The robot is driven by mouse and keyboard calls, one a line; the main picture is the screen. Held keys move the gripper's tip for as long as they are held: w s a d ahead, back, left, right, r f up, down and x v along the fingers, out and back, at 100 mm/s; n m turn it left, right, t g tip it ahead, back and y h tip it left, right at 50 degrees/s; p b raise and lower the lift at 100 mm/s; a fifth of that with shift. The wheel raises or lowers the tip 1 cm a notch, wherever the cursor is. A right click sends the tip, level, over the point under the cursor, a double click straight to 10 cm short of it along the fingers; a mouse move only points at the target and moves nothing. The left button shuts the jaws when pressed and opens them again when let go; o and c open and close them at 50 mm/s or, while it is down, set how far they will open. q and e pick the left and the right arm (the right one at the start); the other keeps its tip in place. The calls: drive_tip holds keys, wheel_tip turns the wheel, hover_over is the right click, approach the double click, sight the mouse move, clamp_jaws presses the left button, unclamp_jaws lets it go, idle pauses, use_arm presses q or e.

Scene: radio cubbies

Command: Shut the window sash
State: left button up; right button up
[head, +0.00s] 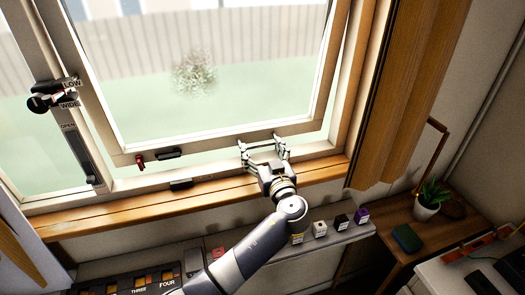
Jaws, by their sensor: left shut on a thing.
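The window sash (215,138) is a pale frame around clear glass. Its bottom rail stands apart from the fixed window frame (225,174), with a strip of green showing between them, so the sash is open. My left gripper (263,143) is at the right part of the bottom rail, its fingers spread along it and shut on the sash. The exact contact is small and hard to make out. A red tab (140,162) and a black catch (168,153) are on the rail to the left. A black keeper (181,184) is on the frame below. My right gripper is not in view.
A wooden sill (140,205) runs below the window. A dark slide labelled OPEN (82,150) and a LOW/WIDE lever (55,98) are at left. A shelf (338,235) with small boxes is below. A plant (428,203) stands at right beside a brown curtain (405,100).

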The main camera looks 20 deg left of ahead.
use_arm(q)
drive_tip(key=shift+g+h, duration=0.4)
drive_tip(key=shift+g, duration=0.2)
drive_tip(key=p+v, duration=0.3)
drive_tip(key=v, duration=0.5)
drive_tip(key=shift+d+f, duration=0.15)
drive_tip(key=shift+c, duration=0.3)
drive_tip(key=shift+s+d, duration=0.2)
drive_tip(key=shift+s, duration=0.1)
drive_tip(key=shift+c, duration=0.6)
drive_tip(key=shift+f, duration=0.1)
clamp_jaws()
drive_tip(key=o, duration=0.6)
unclamp_jaws()
drive_tip(key=shift+s, duration=0.1)
drive_tip(key=o, duration=1.2)
